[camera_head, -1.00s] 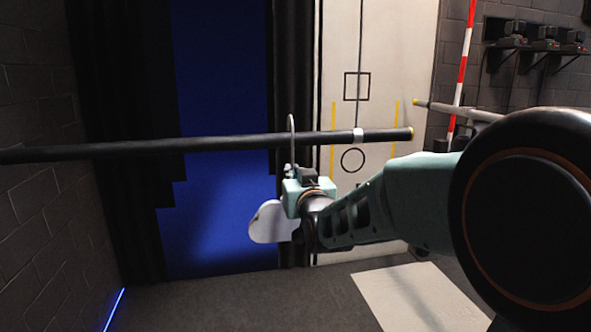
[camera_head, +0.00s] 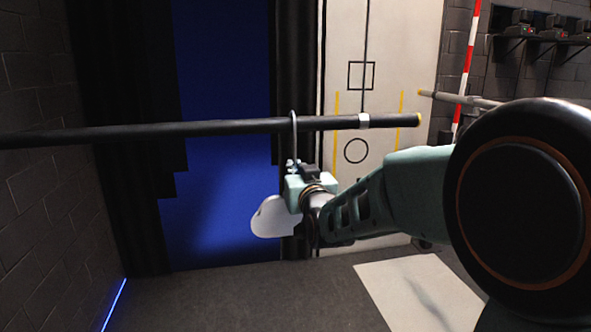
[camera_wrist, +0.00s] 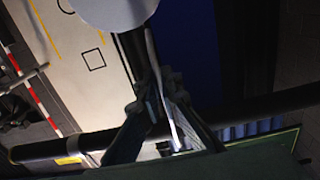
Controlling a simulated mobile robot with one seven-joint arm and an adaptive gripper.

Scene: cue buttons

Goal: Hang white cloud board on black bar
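The white cloud board (camera_head: 272,218) hangs below the black bar in the head view, partly hidden behind my gripper. Its thin grey hook (camera_head: 293,135) rises above my gripper, and its curved top stands a little above the black bar (camera_head: 190,130). I cannot tell whether the hook touches the bar. My gripper (camera_head: 297,176) is just below the bar. In the wrist view, the gripper (camera_wrist: 158,85) has its fingers closed around the hook's stem (camera_wrist: 160,100), with the white board (camera_wrist: 112,10) at the top edge and the bar (camera_wrist: 265,108) crossing behind.
The bar has a grey collar (camera_head: 363,121) and a yellow end (camera_head: 418,119) right of the hook. A second bar (camera_head: 455,99) and a red-and-white pole (camera_head: 466,65) stand further right. A brick wall (camera_head: 40,200) is at the left. The floor below is clear.

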